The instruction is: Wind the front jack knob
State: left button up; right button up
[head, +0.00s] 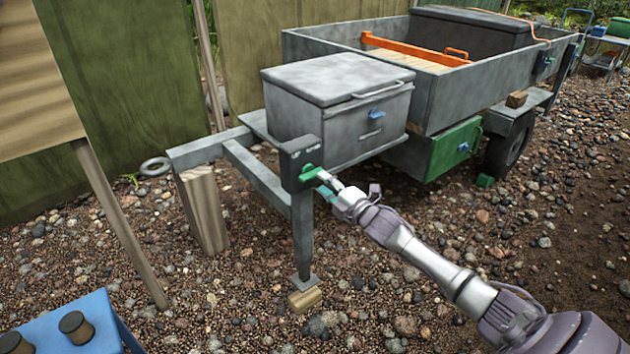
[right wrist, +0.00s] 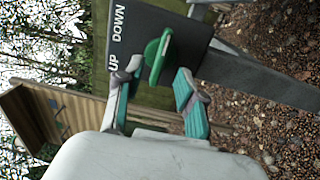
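The front jack (head: 303,215) is a grey post with a box-shaped head on the trailer's drawbar, its foot on a wood block. Its green knob (head: 311,172) sits on the side of the head. In the right wrist view the knob (right wrist: 160,57) is a green bar beside the words UP and DOWN. My right gripper (head: 328,187) is at the knob. In the right wrist view its teal-padded fingers (right wrist: 158,88) are open, one on each side of the knob, with gaps showing. My left gripper is not in view.
A grey lidded box (head: 340,110) stands behind the jack, with a green box (head: 450,150) to its right. A wooden post (head: 202,210) supports the drawbar (head: 255,172). A blue table (head: 75,325) is at lower left. Gravel ground in front is mostly clear.

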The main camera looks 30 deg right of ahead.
aim_at(315, 177)
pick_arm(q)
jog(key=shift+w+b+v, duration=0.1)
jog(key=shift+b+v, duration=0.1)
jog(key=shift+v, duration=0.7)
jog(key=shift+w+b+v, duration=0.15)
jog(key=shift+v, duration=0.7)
pick_arm(e)
jog(key=shift+w+a, duration=0.2)
jog(key=shift+w, duration=2.15)
grip_shut()
